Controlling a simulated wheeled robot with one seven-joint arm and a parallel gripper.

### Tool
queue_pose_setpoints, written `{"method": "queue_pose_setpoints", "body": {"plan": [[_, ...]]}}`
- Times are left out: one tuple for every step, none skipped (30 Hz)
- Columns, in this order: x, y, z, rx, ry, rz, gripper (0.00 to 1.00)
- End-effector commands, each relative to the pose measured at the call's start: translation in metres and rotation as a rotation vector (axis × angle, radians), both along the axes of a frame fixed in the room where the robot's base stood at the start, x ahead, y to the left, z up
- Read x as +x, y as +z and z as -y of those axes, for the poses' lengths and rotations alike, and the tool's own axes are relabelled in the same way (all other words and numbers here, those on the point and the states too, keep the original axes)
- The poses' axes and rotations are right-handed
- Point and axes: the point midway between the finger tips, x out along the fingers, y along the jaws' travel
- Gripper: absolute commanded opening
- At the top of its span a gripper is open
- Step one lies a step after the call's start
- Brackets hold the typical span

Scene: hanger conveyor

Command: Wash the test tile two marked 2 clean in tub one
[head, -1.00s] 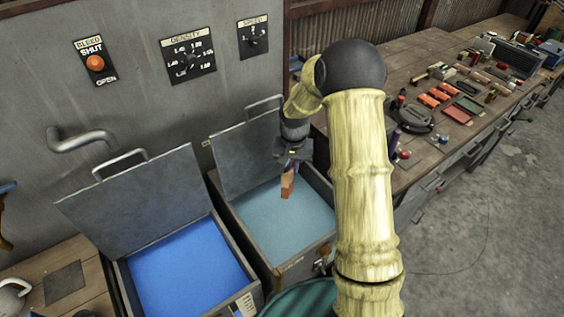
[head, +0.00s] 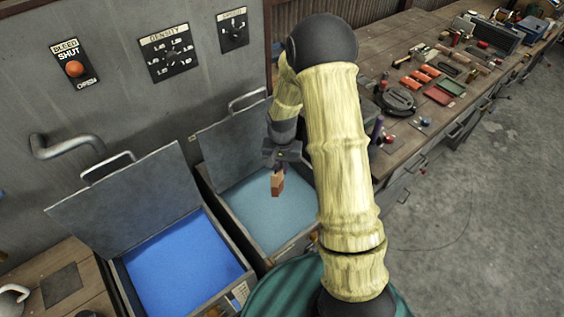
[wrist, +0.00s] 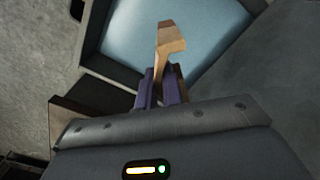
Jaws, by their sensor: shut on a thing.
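My gripper (head: 279,170) is shut on a tan-brown tile (head: 277,184), which hangs below the fingers over the right tub. In the wrist view the purple fingers (wrist: 162,88) hold the tile (wrist: 170,40), with pale blue liquid behind it. No number is readable on it, and I cannot tell whether it touches the liquid. The right tub (head: 240,232) has pale blue liquid and its lid stands open. The left tub (head: 190,315) has bright blue liquid and its lid is open too. I cannot read which is tub one.
A grey panel behind the tubs carries a bleed knob (head: 75,69), a density dial (head: 171,54) and a speed dial (head: 234,28). The open lids (head: 125,200) rise behind the tubs. A workbench (head: 440,50) at the right holds tools and several small items.

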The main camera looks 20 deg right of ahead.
Motion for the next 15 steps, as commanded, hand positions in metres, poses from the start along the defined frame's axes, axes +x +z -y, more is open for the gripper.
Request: {"method": "queue_pose_setpoints", "body": {"plan": [[0.0,-0.001,0.0,0.0,-0.001,0.001,0.0],[0.0,-0.001,0.0,0.001,-0.001,0.001,0.0],[0.001,-0.001,0.0,0.001,-0.001,0.001,0.0],[0.001,-0.001,0.0,0.001,0.0,0.001,0.0],[0.001,-0.001,0.0,0.0,0.0,0.001,0.0],[0.001,-0.001,0.0,0.0,0.0,0.001,0.0],[0.001,-0.001,0.0,0.0,0.0,0.001,0.0],[0.001,-0.002,0.0,0.0,0.0,0.001,0.0],[0.001,-0.002,0.0,0.0,0.0,0.001,0.0],[0.001,-0.003,0.0,0.0,0.0,0.001,0.0],[0.001,-0.004,0.0,0.0,0.0,0.001,0.0],[0.001,-0.006,0.0,0.0,0.0,0.001,0.0],[0.001,-0.008,0.0,0.0,0.0,0.001,0.0],[0.001,-0.01,0.0,0.0,0.0,0.0,0.0],[0.001,-0.013,0.0,0.0,0.0,0.0,0.0]]}}
